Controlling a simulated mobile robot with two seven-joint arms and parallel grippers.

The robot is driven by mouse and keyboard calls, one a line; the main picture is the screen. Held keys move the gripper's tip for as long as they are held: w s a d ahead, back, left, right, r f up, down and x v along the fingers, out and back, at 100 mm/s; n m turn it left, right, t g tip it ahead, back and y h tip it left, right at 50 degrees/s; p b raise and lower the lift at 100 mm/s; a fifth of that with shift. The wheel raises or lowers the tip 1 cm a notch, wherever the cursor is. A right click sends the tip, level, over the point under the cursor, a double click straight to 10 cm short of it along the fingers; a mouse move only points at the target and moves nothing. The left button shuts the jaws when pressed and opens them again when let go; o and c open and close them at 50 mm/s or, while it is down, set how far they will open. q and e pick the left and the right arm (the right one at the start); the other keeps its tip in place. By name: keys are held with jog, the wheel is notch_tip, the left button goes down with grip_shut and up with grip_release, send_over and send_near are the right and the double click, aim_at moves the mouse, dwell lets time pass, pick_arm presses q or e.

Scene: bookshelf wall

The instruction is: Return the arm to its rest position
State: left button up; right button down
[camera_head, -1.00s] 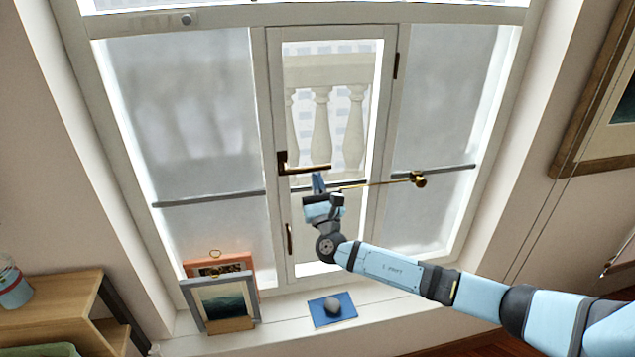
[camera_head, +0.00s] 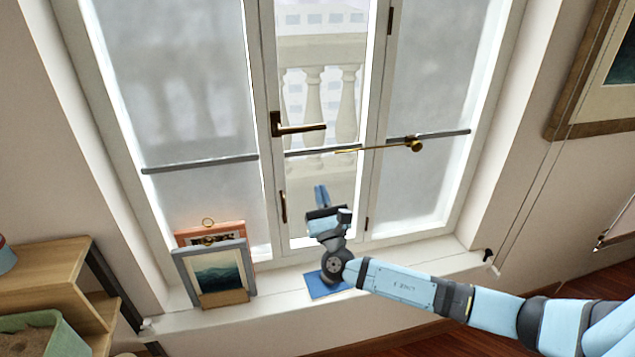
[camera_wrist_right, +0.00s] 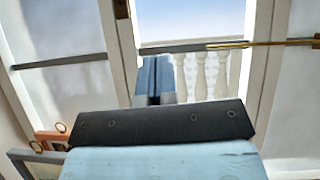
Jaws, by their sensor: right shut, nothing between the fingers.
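My right gripper (camera_head: 321,196) is in front of the lower part of the window door, above the sill. Its two blue fingers are together with nothing between them, and they also show in the right wrist view (camera_wrist_right: 154,80). My right arm reaches in from the lower right. My left gripper is not in view.
The window has a dark handle (camera_head: 298,127) and a brass rod with a knob (camera_head: 414,145). Picture frames (camera_head: 218,277) lean on the sill at left. A blue mat (camera_head: 316,287) lies partly behind my wrist. A wooden shelf (camera_head: 45,273) stands at lower left.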

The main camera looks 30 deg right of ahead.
jog(key=shift+s+f, duration=0.1)
jog(key=shift+s, duration=0.05)
dwell(0.4)
jog(key=s+a+f+m+g+y+p, duration=0.2)
jog(key=s+a+f+m+g+p, duration=0.1)
jog(key=s+f+m+g, duration=0.3)
jog(key=s+a+f+m+g+y+p, duration=0.2)
jog(key=s+a+f+m+g+p, duration=0.15)
jog(key=s+f+m, duration=0.4)
jog(key=s+a+f+m+g+y+p, duration=0.1)
jog(key=s+a+m+y+p, duration=0.1)
jog(key=s+m, duration=0.6)
jog(key=s+a+f+m+g+y+p, duration=0.1)
jog(key=s+a+m+g+y+p, duration=0.1)
jog(key=s+a+m, duration=0.3)
jog(key=s+m+y, duration=0.1)
jog(key=s+m, duration=0.2)
jog(key=m, duration=0.1)
jog(key=shift+s+m, duration=0.35)
jog(key=shift+s, duration=0.05)
jog(key=shift+f+g, duration=0.1)
jog(key=shift+g, duration=0.15)
